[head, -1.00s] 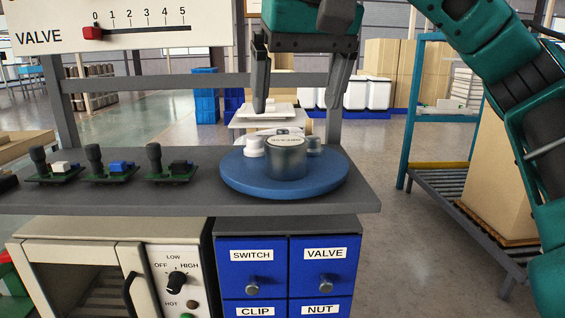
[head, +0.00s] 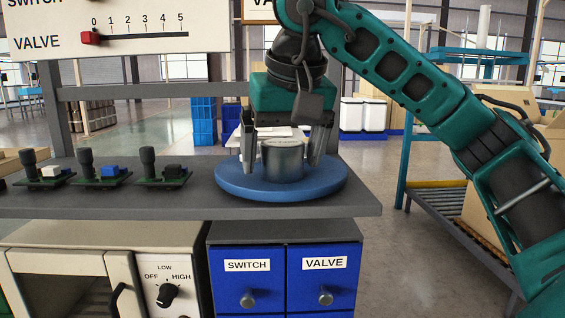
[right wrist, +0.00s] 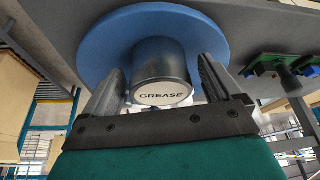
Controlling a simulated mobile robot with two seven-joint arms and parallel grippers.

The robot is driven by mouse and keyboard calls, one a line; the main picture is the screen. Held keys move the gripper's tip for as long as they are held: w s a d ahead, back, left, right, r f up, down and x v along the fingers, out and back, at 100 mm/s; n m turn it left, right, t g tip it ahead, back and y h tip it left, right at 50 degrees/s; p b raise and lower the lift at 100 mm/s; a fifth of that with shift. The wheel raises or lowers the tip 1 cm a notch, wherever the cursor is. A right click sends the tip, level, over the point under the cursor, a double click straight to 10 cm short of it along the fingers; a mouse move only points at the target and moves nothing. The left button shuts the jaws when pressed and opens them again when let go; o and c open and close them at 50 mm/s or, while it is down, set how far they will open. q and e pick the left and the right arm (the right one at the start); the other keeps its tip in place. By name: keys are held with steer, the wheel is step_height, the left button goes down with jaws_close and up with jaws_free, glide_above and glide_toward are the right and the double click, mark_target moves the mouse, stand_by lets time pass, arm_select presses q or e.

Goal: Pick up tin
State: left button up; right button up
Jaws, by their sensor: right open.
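The tin (head: 283,163) is a grey metal cylinder standing upright on a round blue turntable (head: 240,187) on the grey bench. In the right wrist view its lid reads GREASE, and the tin (right wrist: 163,66) sits between the two fingers. My right gripper (head: 283,160) is lowered over the turntable, open, with one finger on each side of the tin. In the right wrist view there is a gap between the tin and the fingers of the right gripper (right wrist: 160,85). My left gripper is not in view.
Three small lever switches on green boards, one with a blue block (head: 110,171), stand on the bench left of the turntable. A VALVE scale panel (head: 125,40) hangs above. Blue drawers (head: 247,285) and a cream oven (head: 60,270) are below. A roller rack stands at right.

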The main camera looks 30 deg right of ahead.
steer(key=shift+c, duration=0.3)
steer(key=c, duration=1.1)
steer(key=shift+o, duration=0.2)
steer(key=shift+r, duration=0.1)
